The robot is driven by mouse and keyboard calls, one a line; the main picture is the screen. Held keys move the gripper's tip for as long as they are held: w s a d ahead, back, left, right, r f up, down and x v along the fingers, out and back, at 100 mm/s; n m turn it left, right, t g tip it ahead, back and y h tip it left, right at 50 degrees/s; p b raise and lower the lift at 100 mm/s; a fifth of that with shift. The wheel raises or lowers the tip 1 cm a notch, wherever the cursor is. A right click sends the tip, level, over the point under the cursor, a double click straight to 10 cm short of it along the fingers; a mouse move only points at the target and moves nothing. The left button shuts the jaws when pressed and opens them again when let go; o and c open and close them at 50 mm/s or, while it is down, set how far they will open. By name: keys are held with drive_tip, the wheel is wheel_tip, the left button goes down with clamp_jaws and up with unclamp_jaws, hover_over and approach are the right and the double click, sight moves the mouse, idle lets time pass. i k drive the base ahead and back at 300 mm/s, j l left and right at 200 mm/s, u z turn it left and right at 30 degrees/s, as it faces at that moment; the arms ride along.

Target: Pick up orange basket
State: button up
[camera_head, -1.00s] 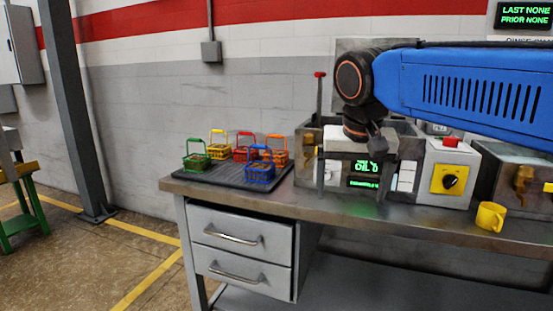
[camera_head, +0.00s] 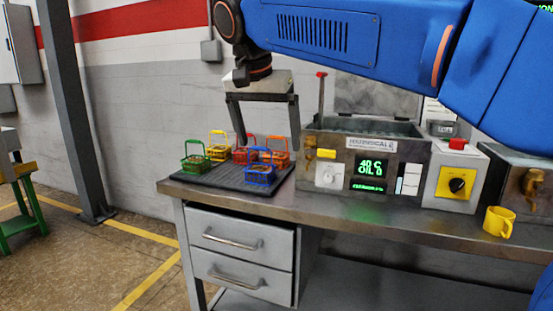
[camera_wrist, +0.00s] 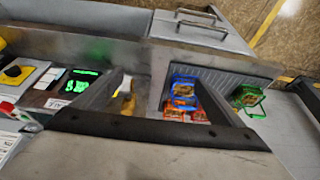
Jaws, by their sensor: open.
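The orange basket (camera_head: 280,157) stands at the back right of a dark ribbed tray (camera_head: 222,175) on the steel bench. Its handle is up. The blue basket (camera_head: 260,173) stands in front of it, and the red basket (camera_head: 241,154) is to its left. My gripper (camera_head: 267,149) hangs above the tray's back right part, fingers pointing down, wide apart and empty. In the wrist view the fingers (camera_wrist: 165,95) show blurred, with the blue basket (camera_wrist: 182,90) and red or orange baskets (camera_wrist: 186,112) partly hidden near one finger.
The yellow basket (camera_head: 220,150) and green basket (camera_head: 195,162) stand on the tray's left part. An oil bath unit (camera_head: 365,160) with a green display and an upright rod (camera_head: 320,100) stands right of the tray. A yellow mug (camera_head: 498,222) is further right.

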sight(280, 161)
drive_tip(key=i, duration=0.9)
